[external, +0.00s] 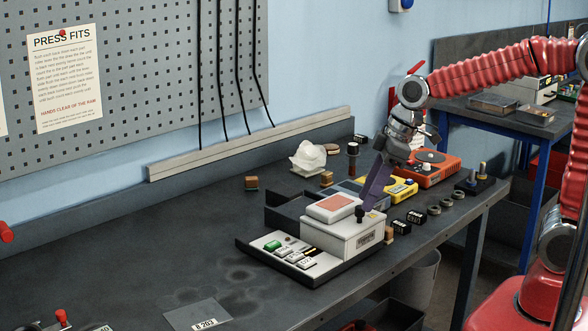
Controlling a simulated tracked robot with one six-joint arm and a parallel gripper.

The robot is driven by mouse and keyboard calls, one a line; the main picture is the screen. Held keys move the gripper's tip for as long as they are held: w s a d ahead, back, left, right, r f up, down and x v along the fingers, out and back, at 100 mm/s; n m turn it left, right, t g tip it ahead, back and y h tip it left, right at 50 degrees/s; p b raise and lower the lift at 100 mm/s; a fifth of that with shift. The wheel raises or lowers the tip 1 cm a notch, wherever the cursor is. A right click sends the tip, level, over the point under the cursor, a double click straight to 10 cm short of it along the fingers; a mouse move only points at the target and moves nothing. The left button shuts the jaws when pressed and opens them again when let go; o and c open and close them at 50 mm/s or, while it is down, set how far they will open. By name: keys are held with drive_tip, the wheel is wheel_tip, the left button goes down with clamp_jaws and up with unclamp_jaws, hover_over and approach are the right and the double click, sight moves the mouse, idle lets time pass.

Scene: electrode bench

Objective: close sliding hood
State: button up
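The sliding hood (352,238) looks like a pale box with a reddish panel on top and a small black knob (359,213) near its right side. It sits on a dark base tray (322,280). To the left of the hood, a green button (272,246) and several pale switches (295,257) lie uncovered on the base. My gripper (371,204) points down, its dark fingers just above and right of the knob. I cannot tell whether it touches the knob. The fingers overlap in this view, so their opening is hidden.
A yellow device (402,189) and an orange-red device (432,171) stand behind and right of the hood. Small black blocks (401,226) and rings sit near the bench's right edge. The bench left of the base is mostly clear.

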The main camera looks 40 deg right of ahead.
drive_tip(key=v, duration=1.1)
drive_tip(key=shift+r, duration=0.1)
drive_tip(key=s+d+f+m+t+h, duration=0.1)
drive_tip(key=s+d+f+m, duration=0.2)
drive_tip(key=s+d, duration=0.3)
drive_tip(key=s+d+f+m+t+h, duration=0.1)
drive_tip(key=s+d+f+m, duration=0.3)
drive_tip(key=d, duration=0.4)
drive_tip(key=shift+s+d+f+m+h, duration=0.2)
drive_tip(key=shift+s+m+h, duration=0.4)
drive_tip(key=shift+s+m, duration=0.35)
drive_tip(key=shift+w, duration=0.1)
drive_tip(key=shift+c, duration=0.3)
